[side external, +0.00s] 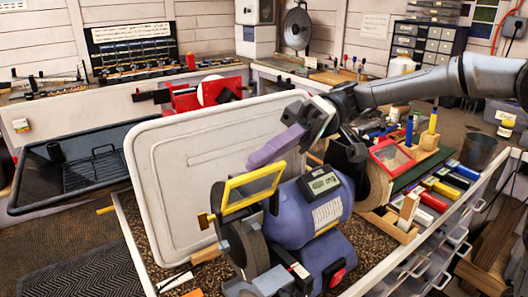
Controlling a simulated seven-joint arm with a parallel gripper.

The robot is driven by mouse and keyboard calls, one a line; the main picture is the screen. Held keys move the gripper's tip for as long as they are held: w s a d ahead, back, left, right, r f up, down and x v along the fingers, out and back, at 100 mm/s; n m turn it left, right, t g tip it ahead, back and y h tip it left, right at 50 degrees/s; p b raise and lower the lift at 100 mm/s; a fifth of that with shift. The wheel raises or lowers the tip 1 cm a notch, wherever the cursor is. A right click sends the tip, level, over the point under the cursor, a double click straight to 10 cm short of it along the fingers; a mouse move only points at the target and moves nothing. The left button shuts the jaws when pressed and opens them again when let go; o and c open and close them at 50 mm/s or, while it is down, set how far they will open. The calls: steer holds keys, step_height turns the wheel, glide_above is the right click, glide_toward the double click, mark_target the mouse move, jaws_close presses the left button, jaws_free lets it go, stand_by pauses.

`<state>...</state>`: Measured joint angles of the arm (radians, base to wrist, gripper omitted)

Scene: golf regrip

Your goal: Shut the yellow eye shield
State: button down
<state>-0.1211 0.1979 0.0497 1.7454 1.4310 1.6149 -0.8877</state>
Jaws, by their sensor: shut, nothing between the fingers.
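The yellow eye shield (252,188) is a yellow frame with a clear pane on a blue bench grinder (335,212). It stands tilted up above the grinder's left wheel (246,248). My gripper (256,161) reaches in from the upper right with its purple fingers shut and empty. In the picture its tips are just above the top edge of the yellow frame. I cannot tell from this one view whether they touch it.
A red eye shield (391,156) stands over the grinder's right side. A large pale lid-like panel (165,185) stands upright behind the grinder. Coloured blocks (432,202) and a wooden holder (428,150) crowd the right. A black tray (40,185) is at left.

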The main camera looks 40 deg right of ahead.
steer(key=shift+s, duration=0.15)
steer(key=s+n, duration=0.1)
steer(key=s+n+t, duration=0.1)
steer(key=n, duration=0.1)
steer(key=shift+f+h, duration=0.3)
steer(key=s+f+n+t, duration=0.3)
steer(key=f+n, duration=0.3)
steer(key=n, duration=0.3)
steer(key=shift+s+f+t+h, duration=0.3)
steer(key=shift+s, duration=0.3)
steer(key=shift+f, duration=0.1)
